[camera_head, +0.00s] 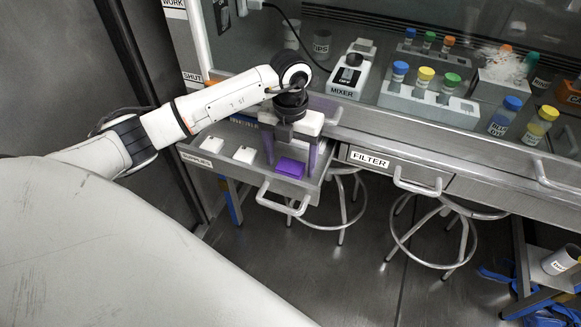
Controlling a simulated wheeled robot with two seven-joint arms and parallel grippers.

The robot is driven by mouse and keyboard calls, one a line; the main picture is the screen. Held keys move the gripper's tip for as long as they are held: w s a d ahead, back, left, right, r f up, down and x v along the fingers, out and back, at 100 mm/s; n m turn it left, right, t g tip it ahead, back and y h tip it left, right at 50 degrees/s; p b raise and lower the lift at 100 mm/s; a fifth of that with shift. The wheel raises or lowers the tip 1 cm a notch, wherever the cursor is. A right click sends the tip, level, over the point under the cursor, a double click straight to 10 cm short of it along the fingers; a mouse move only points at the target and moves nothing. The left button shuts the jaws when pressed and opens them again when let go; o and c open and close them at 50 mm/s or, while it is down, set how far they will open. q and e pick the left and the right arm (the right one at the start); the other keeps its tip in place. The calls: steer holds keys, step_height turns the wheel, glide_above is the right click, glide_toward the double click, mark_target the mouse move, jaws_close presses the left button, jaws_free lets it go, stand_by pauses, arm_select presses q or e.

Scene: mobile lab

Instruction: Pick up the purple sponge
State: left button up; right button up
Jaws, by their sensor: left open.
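The purple sponge (290,168) lies in the open supplies drawer (198,160), towards its right side. My left gripper (291,160) points down over the drawer, with its fingers apart on either side of the sponge in the picture. The gripper is open; I cannot tell whether a finger touches the sponge. The gripper body hides part of the drawer behind it. My right gripper is not in view.
White blocks (245,154) lie in the drawer left of the sponge. The drawer's handle (283,207) sticks out in front. A mixer (349,76) and racks of capped vials (428,96) stand on the bench above. Stools (432,228) stand below.

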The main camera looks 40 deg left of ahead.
mark_target(290, 165)
arm_select(q)
steer(key=c, duration=1.1)
step_height(290, 165, up, 10)
steer(key=shift+r, duration=0.1)
